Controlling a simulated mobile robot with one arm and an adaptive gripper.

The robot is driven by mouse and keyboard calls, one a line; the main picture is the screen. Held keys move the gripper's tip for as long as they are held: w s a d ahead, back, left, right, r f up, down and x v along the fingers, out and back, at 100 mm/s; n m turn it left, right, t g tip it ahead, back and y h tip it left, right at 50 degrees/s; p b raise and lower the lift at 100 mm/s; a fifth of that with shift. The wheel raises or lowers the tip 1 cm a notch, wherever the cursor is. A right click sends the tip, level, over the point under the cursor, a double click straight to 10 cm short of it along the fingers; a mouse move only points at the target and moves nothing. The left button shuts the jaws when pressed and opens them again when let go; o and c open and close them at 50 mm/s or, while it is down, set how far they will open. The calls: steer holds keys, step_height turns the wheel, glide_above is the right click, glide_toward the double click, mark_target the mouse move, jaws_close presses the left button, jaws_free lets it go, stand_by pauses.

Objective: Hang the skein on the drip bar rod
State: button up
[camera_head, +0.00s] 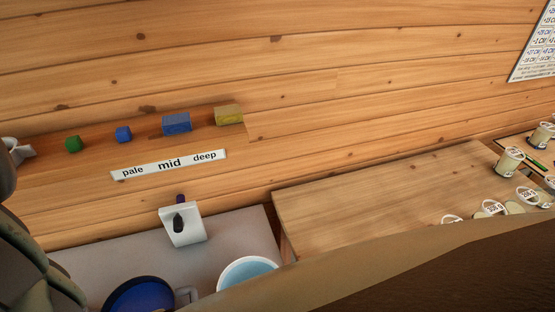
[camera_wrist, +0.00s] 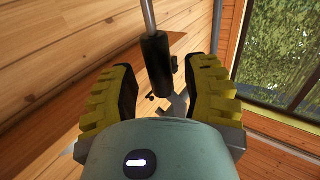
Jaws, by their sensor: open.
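My gripper (camera_wrist: 164,72) shows in the wrist view, its two yellow-and-black fingers spread apart. A black cylinder (camera_wrist: 156,62) on a thin grey metal rod (camera_wrist: 148,16) shows in the gap between the fingers. I cannot tell its depth or whether a finger touches it, nor whether this rod is the drip bar rod. I see nothing clearly held. No skein can be made out in either view. My gripper is not seen in the head view.
A grey table (camera_head: 232,230) bears a white holder (camera_head: 184,232), a dark blue pot (camera_head: 138,296) and a bowl of pale blue liquid (camera_head: 246,272). A wooden table (camera_head: 370,200) is largely clear, with labelled cups (camera_head: 508,160) at right. Coloured blocks (camera_head: 177,123) sit above a pale-mid-deep label (camera_head: 169,164).

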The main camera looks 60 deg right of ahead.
steer(key=shift+s, duration=0.1)
steer(key=v, duration=1.1)
steer(key=shift+s+d, duration=0.2)
steer(key=shift+s, duration=0.2)
